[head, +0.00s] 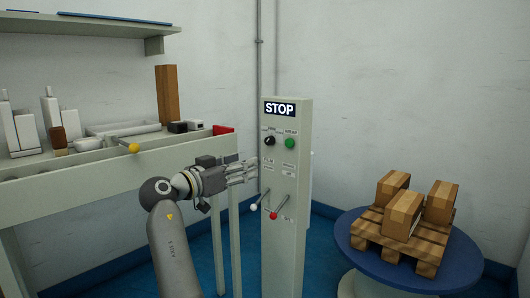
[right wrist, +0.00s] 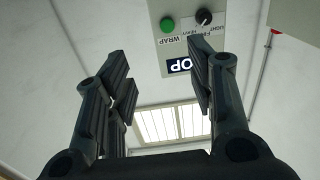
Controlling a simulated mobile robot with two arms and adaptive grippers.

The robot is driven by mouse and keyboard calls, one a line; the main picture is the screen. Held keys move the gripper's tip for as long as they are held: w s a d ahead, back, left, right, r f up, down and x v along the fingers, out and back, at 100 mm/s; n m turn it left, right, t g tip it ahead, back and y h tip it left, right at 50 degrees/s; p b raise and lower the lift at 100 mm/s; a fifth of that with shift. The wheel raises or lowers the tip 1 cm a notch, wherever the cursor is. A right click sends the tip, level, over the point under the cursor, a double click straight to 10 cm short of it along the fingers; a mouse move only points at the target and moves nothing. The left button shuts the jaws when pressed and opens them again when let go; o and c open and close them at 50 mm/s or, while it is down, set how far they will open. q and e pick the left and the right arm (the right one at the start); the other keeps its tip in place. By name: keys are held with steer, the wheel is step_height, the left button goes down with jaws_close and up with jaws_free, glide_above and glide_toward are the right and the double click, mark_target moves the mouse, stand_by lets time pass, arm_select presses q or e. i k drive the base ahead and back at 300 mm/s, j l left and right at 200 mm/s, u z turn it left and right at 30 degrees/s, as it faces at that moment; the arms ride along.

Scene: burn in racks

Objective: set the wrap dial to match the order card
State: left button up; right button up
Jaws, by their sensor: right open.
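The wrap dial is a black knob (head: 268,141) on the upper left of a grey control post (head: 284,240), below the STOP sign (head: 279,109). In the right wrist view the dial (right wrist: 204,17) shows upside down near the top, with small labels by it and a pale mark on its face. Its exact setting is too small to tell. My right gripper (head: 253,169) is open and empty, at the post's left edge a little below the dial. In the right wrist view its fingers are apart with nothing between them. I cannot make out an order card. My left gripper is not in view.
A green button (head: 290,143) sits right of the dial. Below are levers with a white knob (head: 254,207) and a red knob (head: 273,215). A workbench (head: 100,176) stands left. A blue turntable (head: 352,250) with a pallet (head: 427,250) of boxes stands right.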

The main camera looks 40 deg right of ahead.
mark_target(271, 140)
steer(key=i+l, duration=0.4)
steer(key=l, duration=0.9)
